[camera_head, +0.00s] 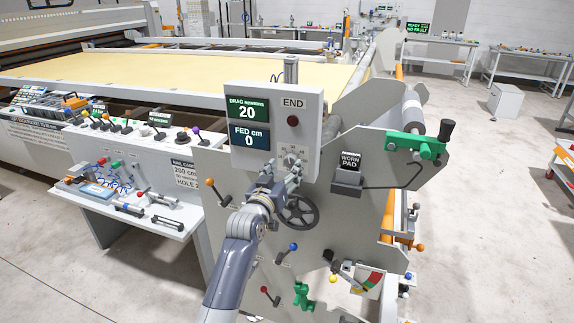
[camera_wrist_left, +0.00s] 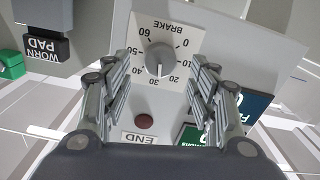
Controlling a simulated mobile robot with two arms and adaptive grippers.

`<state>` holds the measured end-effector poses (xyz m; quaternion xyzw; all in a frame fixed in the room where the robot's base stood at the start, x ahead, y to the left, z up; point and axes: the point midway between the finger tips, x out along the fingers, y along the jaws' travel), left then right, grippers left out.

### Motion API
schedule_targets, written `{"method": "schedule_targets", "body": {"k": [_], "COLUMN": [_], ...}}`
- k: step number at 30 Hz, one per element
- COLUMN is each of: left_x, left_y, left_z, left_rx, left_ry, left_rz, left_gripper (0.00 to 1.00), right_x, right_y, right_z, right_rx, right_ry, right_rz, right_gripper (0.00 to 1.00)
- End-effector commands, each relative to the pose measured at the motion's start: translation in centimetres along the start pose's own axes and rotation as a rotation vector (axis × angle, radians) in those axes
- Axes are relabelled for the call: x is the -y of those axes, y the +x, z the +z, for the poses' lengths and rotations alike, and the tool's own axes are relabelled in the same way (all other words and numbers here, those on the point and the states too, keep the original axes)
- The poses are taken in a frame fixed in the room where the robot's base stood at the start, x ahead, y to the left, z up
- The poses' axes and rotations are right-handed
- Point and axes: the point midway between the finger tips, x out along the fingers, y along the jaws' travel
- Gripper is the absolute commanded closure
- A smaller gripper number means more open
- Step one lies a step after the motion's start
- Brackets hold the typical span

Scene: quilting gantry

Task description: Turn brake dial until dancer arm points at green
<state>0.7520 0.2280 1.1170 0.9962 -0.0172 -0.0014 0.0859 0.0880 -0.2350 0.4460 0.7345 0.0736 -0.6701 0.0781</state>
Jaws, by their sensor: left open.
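The brake dial (camera_wrist_left: 160,58) is a grey round knob on a white scale plate marked BRAKE, 0 to 60. Its white mark appears to point between 20 and 30. My left gripper (camera_wrist_left: 162,68) is open, one finger on each side of the dial in the wrist view; I cannot tell if they touch it. In the head view the left gripper (camera_head: 284,174) is just below the scale plate (camera_head: 292,157) and partly covers the dial. A gauge (camera_head: 369,280) with red, yellow and green areas is low right; which colour the dancer arm points at is unclear.
The grey control box (camera_head: 308,105) shows drag 20 newtons and fed 0 cm. A dark handwheel (camera_head: 299,211) sits close under the gripper. A worn pad holder (camera_head: 348,178) and green bracket (camera_head: 415,146) stand to the right. Several coloured levers surround the arm.

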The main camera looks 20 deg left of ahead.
Motion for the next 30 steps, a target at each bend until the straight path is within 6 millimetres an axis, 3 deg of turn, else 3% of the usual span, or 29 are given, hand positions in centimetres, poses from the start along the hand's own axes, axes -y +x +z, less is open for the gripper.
{"method": "schedule_targets", "body": {"k": [7, 19, 25, 30], "left_x": [0.0, 0.0, 0.0, 0.0], "left_y": [2.0, 2.5, 2.5, 2.5], "left_z": [0.0, 0.0, 0.0, 0.0], "left_rx": [0.001, 0.0, 0.0, 0.001], "left_ry": [0.0, 0.001, 0.001, 0.002], "left_rz": [0.0, 0.0, 0.0, 0.0], "left_gripper": [0.46, 0.46, 0.89, 0.9], "right_x": [0.0, 0.0, 0.0, 0.0], "right_y": [-0.4, -0.4, -0.4, -0.4], "right_z": [0.0, 0.0, 0.0, 0.0], "right_rx": [0.0, 0.0, 0.0, 0.0], "right_ry": [0.0, 0.0, 0.0, 0.0], "right_rz": [0.0, 0.0, 0.0, 0.0], "right_gripper": [0.46, 0.46, 0.46, 0.46]}}
